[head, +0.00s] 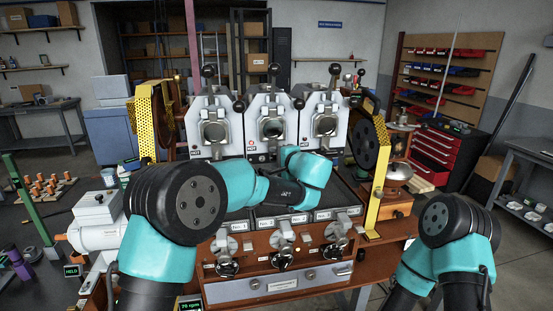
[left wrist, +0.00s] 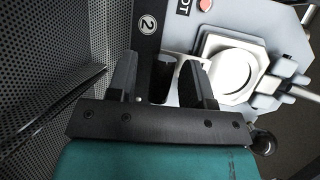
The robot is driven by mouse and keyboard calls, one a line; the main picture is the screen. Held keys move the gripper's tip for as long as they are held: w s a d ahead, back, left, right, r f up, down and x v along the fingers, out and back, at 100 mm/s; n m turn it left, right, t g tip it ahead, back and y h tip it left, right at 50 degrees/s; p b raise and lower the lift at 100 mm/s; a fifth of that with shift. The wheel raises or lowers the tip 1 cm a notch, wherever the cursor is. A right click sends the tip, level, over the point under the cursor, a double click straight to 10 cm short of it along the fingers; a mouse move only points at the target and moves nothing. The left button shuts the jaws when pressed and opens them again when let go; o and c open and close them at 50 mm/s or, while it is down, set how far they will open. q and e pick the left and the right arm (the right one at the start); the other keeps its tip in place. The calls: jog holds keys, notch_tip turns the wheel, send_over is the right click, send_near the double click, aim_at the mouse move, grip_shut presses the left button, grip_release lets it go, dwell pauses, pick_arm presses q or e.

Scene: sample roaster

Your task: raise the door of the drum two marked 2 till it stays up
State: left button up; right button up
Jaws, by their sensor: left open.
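In the head view my left arm hides the gripper's fingers. My right gripper is not in view.
Matching drums stand left (head: 210,108) and right (head: 326,102). Black-knobbed levers (head: 298,103) stick out near the drums. A yellow perforated guard (head: 146,125) stands left, and a perforated dark panel (left wrist: 50,60) is close beside the gripper. Numbered bins (head: 322,215) lie below.

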pick_arm(q)
jog(key=shift+c, duration=0.3)
grip_shut()
dwell(0.3)
